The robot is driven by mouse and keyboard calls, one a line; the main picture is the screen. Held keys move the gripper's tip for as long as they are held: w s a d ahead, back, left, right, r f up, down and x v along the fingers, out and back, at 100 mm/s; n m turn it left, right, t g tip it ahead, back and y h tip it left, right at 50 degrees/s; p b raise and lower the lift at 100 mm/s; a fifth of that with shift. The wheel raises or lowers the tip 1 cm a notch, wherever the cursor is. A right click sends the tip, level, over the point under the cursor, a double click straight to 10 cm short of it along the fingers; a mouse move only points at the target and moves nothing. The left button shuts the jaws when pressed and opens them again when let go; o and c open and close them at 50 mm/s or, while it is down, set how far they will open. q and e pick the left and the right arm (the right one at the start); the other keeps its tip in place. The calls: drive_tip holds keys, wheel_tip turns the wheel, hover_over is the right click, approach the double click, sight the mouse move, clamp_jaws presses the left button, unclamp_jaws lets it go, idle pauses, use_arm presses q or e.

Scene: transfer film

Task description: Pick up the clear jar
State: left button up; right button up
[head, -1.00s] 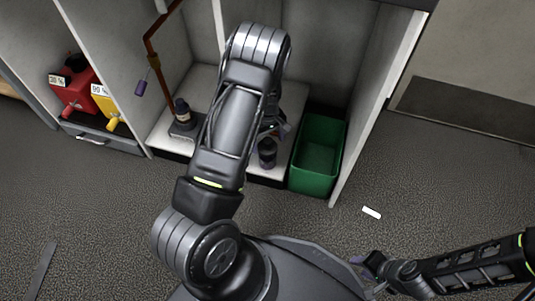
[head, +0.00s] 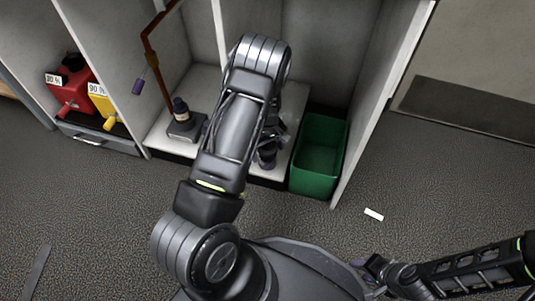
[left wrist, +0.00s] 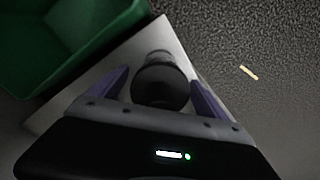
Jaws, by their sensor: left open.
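A small jar (left wrist: 160,80) that looks dark and see-through stands upright on the pale cabinet floor near its front edge. In the head view the jar (head: 266,158) is partly hidden by my left gripper (head: 274,138). In the left wrist view, the purple fingers of my left gripper (left wrist: 162,88) are open, one on each side of the jar, with a gap on both sides. My right gripper (head: 366,268) is low at the right in the head view, away from the jar; its jaws are too small to read.
A green bin (head: 319,157) stands just right of the jar. A dark bottle (head: 181,112) on a grey base and a brown pipe (head: 157,65) are to the left. Red (head: 71,90) and yellow (head: 103,101) containers are farther left. A white piece (head: 374,214) lies on the floor.

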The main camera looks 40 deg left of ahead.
use_arm(q)
clamp_jaws()
idle(0.9)
